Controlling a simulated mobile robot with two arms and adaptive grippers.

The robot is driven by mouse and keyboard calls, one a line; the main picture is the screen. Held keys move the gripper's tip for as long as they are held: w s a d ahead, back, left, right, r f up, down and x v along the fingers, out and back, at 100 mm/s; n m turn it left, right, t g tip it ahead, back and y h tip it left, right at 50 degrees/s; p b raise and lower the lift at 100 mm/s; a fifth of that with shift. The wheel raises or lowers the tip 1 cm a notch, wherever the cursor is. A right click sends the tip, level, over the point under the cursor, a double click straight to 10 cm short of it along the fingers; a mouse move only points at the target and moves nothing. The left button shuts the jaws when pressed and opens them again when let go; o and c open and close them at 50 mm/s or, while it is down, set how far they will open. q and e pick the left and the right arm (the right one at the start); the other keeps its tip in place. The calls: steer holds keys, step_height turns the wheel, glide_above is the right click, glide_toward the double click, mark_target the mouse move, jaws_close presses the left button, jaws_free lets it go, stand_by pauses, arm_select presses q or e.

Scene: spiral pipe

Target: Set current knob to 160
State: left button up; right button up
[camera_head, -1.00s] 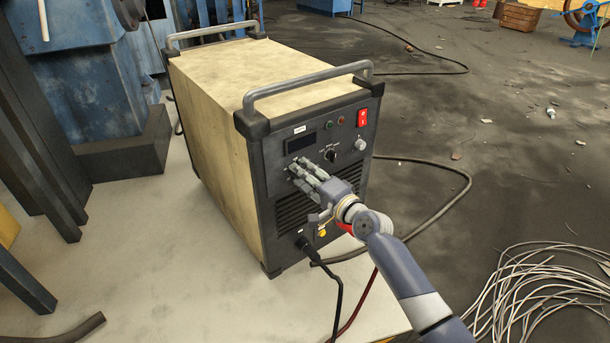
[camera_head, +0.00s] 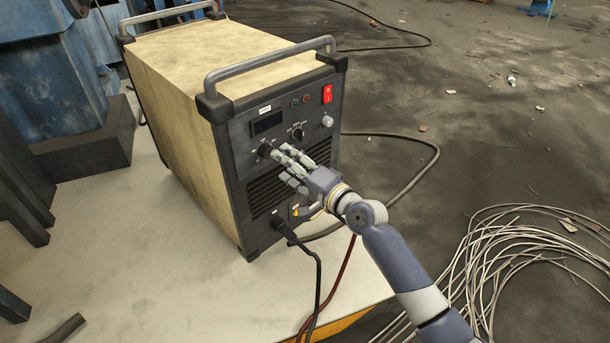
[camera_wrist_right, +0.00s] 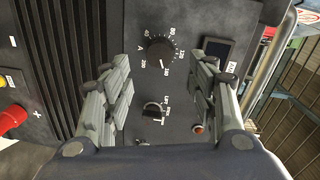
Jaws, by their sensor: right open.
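The welder (camera_head: 190,85) stands on a pale table. Its current knob (camera_head: 265,149) is black and sits below the dark display (camera_head: 267,122). In the right wrist view the current knob (camera_wrist_right: 158,53) has a numbered scale around it marked A. A pale mark on the knob points toward the bottom of that view, near a label that looks like 160; it is too small to be sure. My right gripper (camera_head: 285,166) is open and empty, just right of and below the current knob. In the wrist view its fingers (camera_wrist_right: 165,75) are spread, clear of the knob. My left gripper is not in view.
A second small knob (camera_wrist_right: 152,112) lies between my right fingers in the wrist view. A red switch (camera_head: 327,94) and a grey knob (camera_head: 327,122) are at the panel's right. Cables (camera_head: 318,280) hang in front. Coiled wire (camera_head: 510,260) lies on the floor at right.

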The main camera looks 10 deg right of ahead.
steer(key=v, duration=0.6)
steer(key=shift+s, duration=0.1)
stand_by(0.3)
